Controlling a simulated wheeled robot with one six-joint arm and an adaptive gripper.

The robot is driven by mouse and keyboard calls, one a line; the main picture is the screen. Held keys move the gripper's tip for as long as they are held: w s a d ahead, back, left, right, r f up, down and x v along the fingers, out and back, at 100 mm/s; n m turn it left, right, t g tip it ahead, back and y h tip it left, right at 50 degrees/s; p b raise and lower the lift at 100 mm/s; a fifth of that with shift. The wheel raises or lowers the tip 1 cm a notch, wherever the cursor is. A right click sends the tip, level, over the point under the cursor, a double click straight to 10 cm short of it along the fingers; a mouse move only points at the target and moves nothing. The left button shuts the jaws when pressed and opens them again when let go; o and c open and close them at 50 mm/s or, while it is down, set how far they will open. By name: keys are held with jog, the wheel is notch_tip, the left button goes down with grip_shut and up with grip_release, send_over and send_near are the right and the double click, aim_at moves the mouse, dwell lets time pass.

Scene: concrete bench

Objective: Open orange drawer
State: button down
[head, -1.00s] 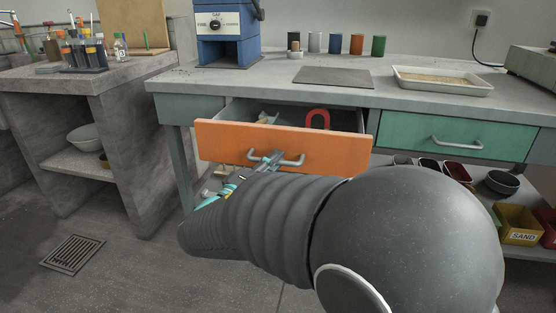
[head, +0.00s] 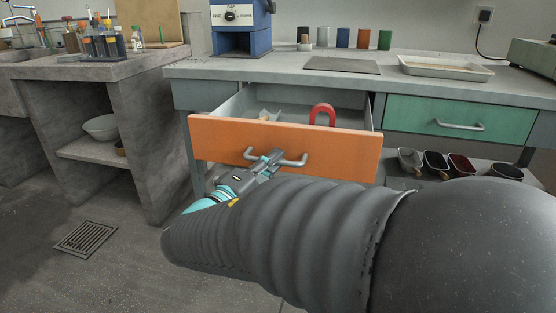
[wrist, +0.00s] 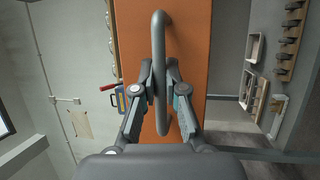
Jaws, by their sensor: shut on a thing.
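The orange drawer (head: 225,135) stands pulled out from the bench in the head view, with its inside showing. Its grey bar handle (head: 292,161) is on the front. My gripper (head: 266,160) is at the left part of this handle, shut on it. In the wrist view the two fingers of my gripper (wrist: 160,85) close on both sides of the handle (wrist: 160,30), with the orange front (wrist: 190,40) behind. Inside the drawer lie a red horseshoe-shaped thing (head: 322,113) and a small pale item (head: 268,115).
A shut green drawer (head: 420,119) is to the right. On the bench top (head: 285,67) stand a blue machine (head: 240,30), several coloured cups and a tray (head: 445,69). Small bins (head: 460,166) sit on the shelf below. A concrete stand (head: 145,130) is at the left.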

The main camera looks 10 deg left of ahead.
jog(key=c, duration=1.2)
grip_release()
jog(key=shift+s, duration=0.1)
jog(key=v, duration=1.2)
jog(key=shift+f, duration=0.1)
